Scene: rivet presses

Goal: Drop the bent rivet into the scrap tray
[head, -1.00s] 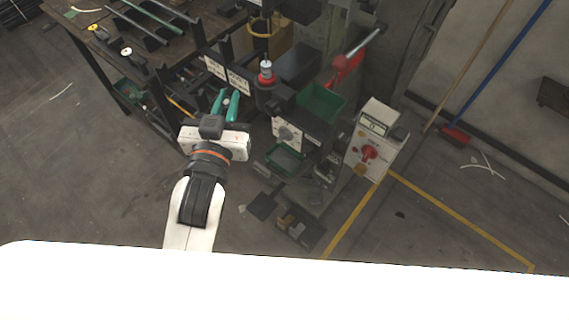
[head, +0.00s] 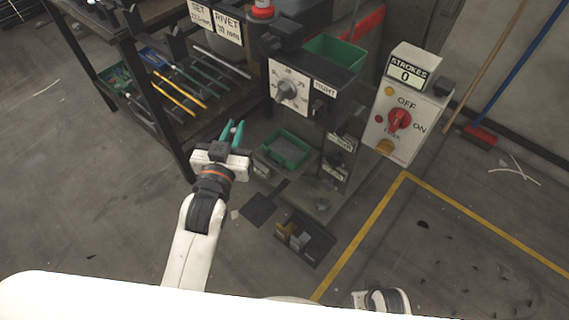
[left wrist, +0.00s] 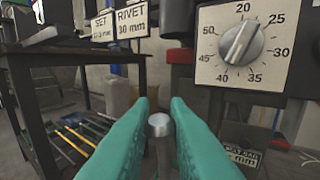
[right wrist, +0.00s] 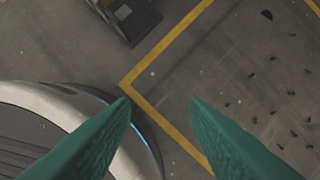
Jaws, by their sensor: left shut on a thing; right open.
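My left gripper (head: 232,133) is in front of the press, left of a green tray (head: 268,151) on the press's lower ledge. In the left wrist view its green fingers are shut on a rivet (left wrist: 160,125), whose round silver head faces the camera. Most of its shank is hidden, so I cannot tell its bend. No readable label tells which is the scrap tray. My right gripper (right wrist: 160,105) is open and empty above the floor.
The dial box (head: 288,88) stands above the green tray. A switch box with a red knob (head: 400,118) is to the right. A bench with a tool shelf (head: 190,85) is at the left. Floor marked by a yellow line (head: 365,235) is mostly clear at right.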

